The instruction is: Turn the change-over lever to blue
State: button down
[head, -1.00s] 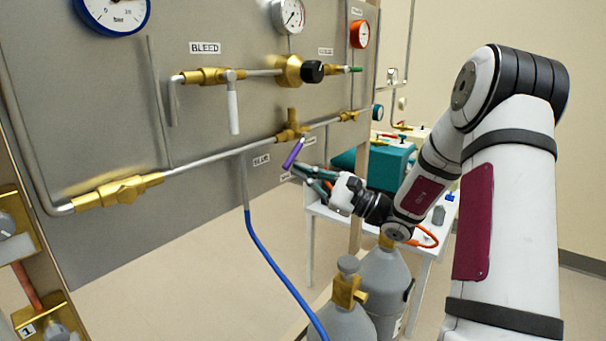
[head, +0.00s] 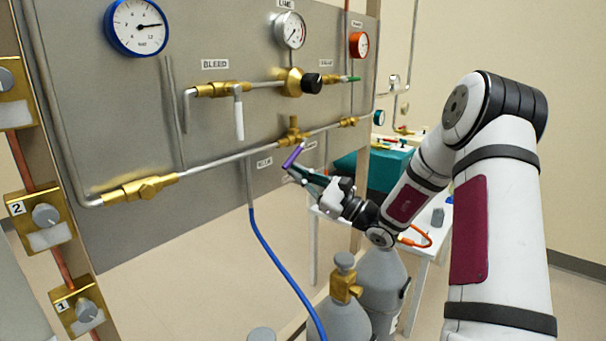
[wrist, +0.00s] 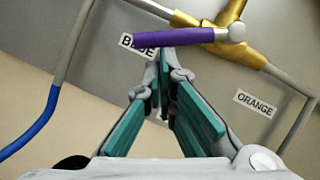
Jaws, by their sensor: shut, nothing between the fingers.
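The change-over lever has a purple handle (head: 294,156) (wrist: 182,38) and sits on a brass valve (head: 293,132) (wrist: 230,45) on the grey panel. In the wrist view the handle points left from its pivot and partly covers the BLUE label (wrist: 127,42). The ORANGE label (wrist: 255,103) is to the lower right there. My gripper (head: 289,172) is shut and empty, and it also shows in the wrist view (wrist: 164,58). Its fingertips are just below the handle, close to its left half. I cannot tell whether they touch it.
A blue hose (head: 270,246) hangs left of my gripper. Grey gas cylinders (head: 345,305) stand below. Another lever with a white handle (head: 239,118) hangs under the BLEED label (head: 215,64). A white table with a teal box (head: 388,168) stands behind my arm.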

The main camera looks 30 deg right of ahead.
aim_at(289, 165)
jog(key=m+p, duration=0.1)
jog(key=a+r+m+t+h+p, duration=0.1)
jog(key=m+p, duration=0.2)
jog(key=shift+s+a+r+t+h, duration=0.25)
jog(key=shift+s+r+t+h, duration=0.05)
jog(key=shift+s+r+h, duration=0.1)
jog(key=m+p, duration=0.1)
jog(key=m+h+p, duration=0.1)
jog(key=a+r+m+t+h+p, duration=0.1)
jog(key=m, duration=0.1)
jog(key=shift+s, duration=0.15)
jog(key=shift+h+p, duration=0.3)
jog(key=shift+f, duration=0.1)
